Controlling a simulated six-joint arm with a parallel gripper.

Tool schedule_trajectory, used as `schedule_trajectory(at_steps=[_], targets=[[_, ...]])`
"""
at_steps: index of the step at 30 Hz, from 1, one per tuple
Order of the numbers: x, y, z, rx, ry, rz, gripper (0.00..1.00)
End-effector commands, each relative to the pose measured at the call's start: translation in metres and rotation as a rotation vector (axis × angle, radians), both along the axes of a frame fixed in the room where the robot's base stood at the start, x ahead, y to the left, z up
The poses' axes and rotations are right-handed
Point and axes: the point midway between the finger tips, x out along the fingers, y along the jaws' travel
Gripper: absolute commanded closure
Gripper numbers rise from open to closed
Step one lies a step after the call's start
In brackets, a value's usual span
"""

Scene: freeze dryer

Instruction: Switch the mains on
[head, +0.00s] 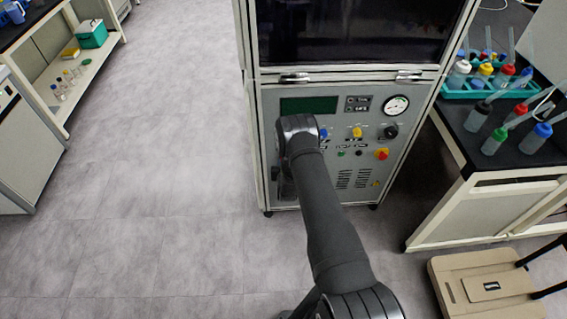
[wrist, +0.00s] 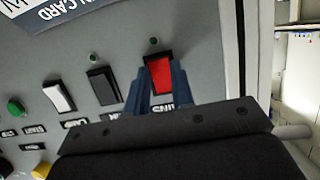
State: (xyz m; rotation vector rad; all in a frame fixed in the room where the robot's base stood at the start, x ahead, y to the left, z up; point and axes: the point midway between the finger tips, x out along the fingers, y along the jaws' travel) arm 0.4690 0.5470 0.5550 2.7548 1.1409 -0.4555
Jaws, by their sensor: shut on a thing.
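The mains switch (wrist: 157,64) is a red rocker in a dark frame on the grey panel, in the wrist view. Its label below is partly covered by my gripper. My gripper (wrist: 160,83) has its two blue fingers on either side of the red rocker, shut on it. Whether the rocker is tilted on or off, I cannot tell. In the head view, the freeze dryer panel (head: 352,150) shows, but my arm hides the gripper and this switch.
Beside the mains switch are a black rocker (wrist: 103,86), a white rocker (wrist: 58,95) and a green button (wrist: 15,108). The head view shows a gauge (head: 396,105) and a red-yellow knob (head: 382,154). A bench with bottles (head: 477,117) stands right; the floor left is clear.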

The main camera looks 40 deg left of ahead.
Motion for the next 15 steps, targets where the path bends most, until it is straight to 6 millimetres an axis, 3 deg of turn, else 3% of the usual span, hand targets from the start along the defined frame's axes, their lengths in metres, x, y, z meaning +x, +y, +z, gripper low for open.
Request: schedule_trajectory(at_steps=[15], targets=[[0.0014,0.0012,-0.0043,0.141,-0.14,0.0,1.0]])
